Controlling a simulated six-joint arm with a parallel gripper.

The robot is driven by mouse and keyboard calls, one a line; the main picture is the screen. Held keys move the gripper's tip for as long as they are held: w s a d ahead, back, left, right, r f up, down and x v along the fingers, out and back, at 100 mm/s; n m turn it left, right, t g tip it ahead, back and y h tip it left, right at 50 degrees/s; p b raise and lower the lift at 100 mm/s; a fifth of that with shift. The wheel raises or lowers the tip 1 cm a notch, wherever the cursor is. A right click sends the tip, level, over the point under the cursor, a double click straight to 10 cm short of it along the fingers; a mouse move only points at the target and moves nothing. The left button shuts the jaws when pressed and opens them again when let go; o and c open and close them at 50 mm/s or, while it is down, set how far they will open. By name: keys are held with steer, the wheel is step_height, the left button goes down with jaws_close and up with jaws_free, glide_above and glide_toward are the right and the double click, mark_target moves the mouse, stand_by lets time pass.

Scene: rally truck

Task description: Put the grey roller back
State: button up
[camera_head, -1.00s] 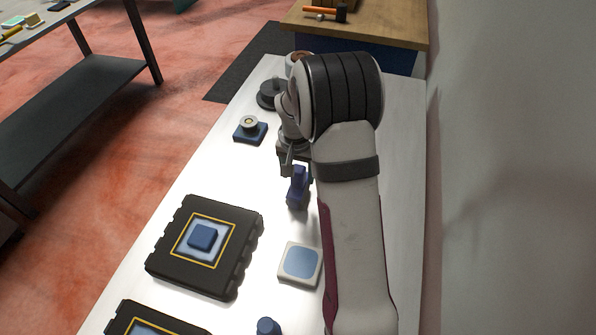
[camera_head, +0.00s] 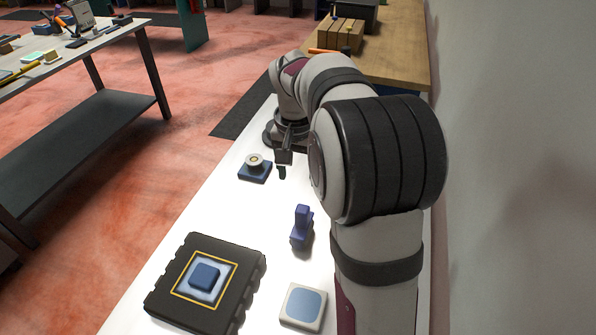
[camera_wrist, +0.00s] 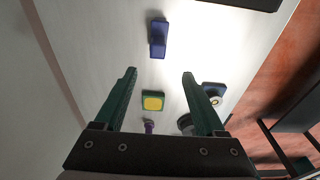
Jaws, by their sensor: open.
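My gripper (camera_head: 283,163) is open. It hangs above the white table near the blue block with a pale round piece (camera_head: 254,161). In the wrist view the jaws (camera_wrist: 160,74) are apart, with nothing between the fingertips. That block shows right of the right finger in the wrist view (camera_wrist: 214,94). A dark grey round thing (camera_wrist: 185,122) shows low between the fingers, partly hidden by the gripper. I cannot tell for sure which piece is the grey roller. A dark disc (camera_head: 269,135) is partly hidden behind my arm in the head view.
A blue-purple upright piece (camera_head: 302,227) stands on the table and shows in the wrist view (camera_wrist: 158,38). A yellow-topped green block (camera_wrist: 152,101) and a purple piece (camera_wrist: 149,127) lie between the fingers' lines. A black tray (camera_head: 245,285) and a pale blue-topped pad (camera_head: 303,306) are nearer.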

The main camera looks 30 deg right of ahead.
steer(key=s+a+n+y, duration=0.1)
steer(key=s+a, duration=0.4)
steer(key=s, duration=0.4)
steer(key=s+a+n+y, duration=0.1)
steer(key=s+a, duration=0.5)
steer(key=s, duration=0.3)
steer(key=s+a+f+n+g, duration=0.1)
steer(key=s+a, duration=0.4)
steer(key=s, duration=0.5)
steer(key=shift+a+y, duration=0.4)
steer(key=shift+f, duration=0.1)
